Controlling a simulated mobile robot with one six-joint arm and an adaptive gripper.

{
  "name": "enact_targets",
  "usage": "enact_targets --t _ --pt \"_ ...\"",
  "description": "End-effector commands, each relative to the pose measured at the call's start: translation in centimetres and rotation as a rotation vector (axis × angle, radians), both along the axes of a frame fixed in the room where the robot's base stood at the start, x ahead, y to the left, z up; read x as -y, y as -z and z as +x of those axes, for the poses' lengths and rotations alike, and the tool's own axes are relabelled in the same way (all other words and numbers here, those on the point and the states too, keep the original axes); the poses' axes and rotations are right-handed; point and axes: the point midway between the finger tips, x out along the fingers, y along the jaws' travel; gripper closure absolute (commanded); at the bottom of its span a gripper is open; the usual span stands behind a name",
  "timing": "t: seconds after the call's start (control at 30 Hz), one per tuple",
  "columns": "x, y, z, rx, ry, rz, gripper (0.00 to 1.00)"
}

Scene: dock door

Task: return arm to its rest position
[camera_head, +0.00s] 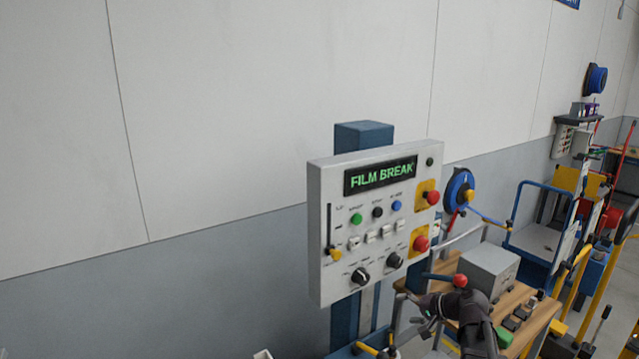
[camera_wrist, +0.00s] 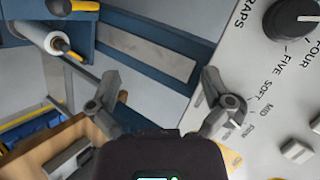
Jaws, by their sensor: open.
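My gripper (camera_head: 428,322) is low in the head view, in front of and below the control panel (camera_head: 323,200). In the wrist view its two fingers (camera_wrist: 165,108) are spread apart with nothing between them. The right finger overlaps the face of the panel (camera_wrist: 260,95) in that view; whether it touches cannot be told. The panel is a light grey box with a display (camera_head: 381,175) reading FILM BREAK in green, coloured buttons, two red mushroom buttons, a slider and black knobs. One knob (camera_wrist: 291,17) shows close up in the wrist view.
A blue post (camera_head: 364,135) stands behind the panel. To the right are a wooden bench (camera_head: 535,318) with a grey box (camera_head: 488,268), a blue reel (camera_head: 459,190), a blue cart (camera_head: 541,238) and yellow rails. The wall fills the left; the space before it looks clear.

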Motion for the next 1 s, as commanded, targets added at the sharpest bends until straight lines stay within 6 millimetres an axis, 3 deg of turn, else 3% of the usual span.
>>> enact_targets --t 0.03,0.13,0.4,0.7,1.0 --pt "-1.5 0.9 -1.3 -0.029 -0.040 -0.055 0.00" --pt "-3.5 2.8 -3.4 -0.086 -0.111 -0.169 0.00" --pt "-6.6 6.7 -9.4 -0.236 -0.284 -0.484 0.00" --pt "-7.2 8.7 -15.3 -0.375 -0.420 -0.814 0.00" --pt "-6.7 8.9 -17.1 -0.426 -0.456 -0.943 0.00"
